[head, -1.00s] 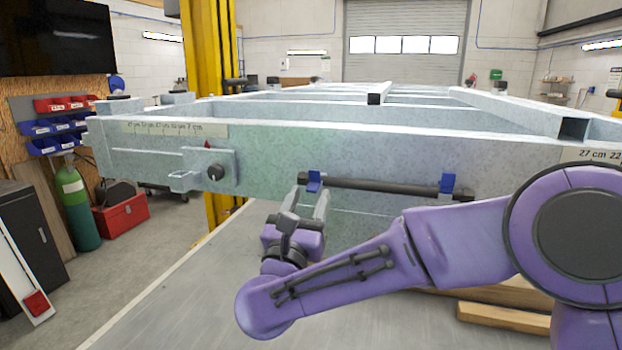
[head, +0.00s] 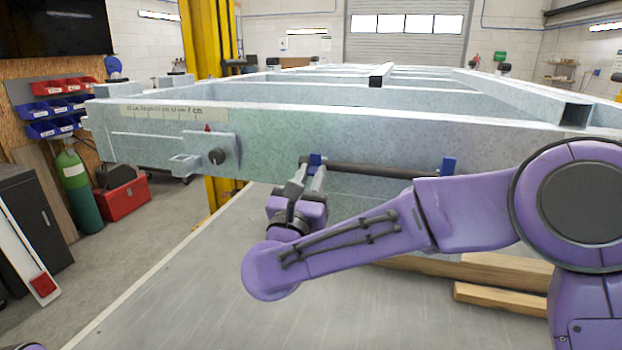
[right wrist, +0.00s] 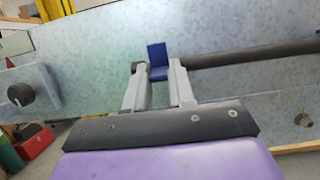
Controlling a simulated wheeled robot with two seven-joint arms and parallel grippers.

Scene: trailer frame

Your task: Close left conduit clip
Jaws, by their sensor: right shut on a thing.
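The left conduit clip (head: 315,160) is a small blue piece on the side of the galvanized frame beam, at the left end of the dark conduit (head: 375,168). The right conduit clip (head: 448,166) is blue too and sits near the conduit's other end. My right gripper (head: 308,176) reaches up to the left clip from below. In the right wrist view, my right gripper (right wrist: 157,78) has one finger on each side of the lower part of the left clip (right wrist: 157,53). A blue flap of the clip stands up above the fingertips. My left gripper is out of view.
The galvanized frame (head: 270,135) fills the middle. A bracket with a black knob (head: 217,156) sticks out left of the clip. Wooden boards (head: 505,300) lie below at the right. A yellow post (head: 210,45) stands behind. The grey surface below the beam is largely clear.

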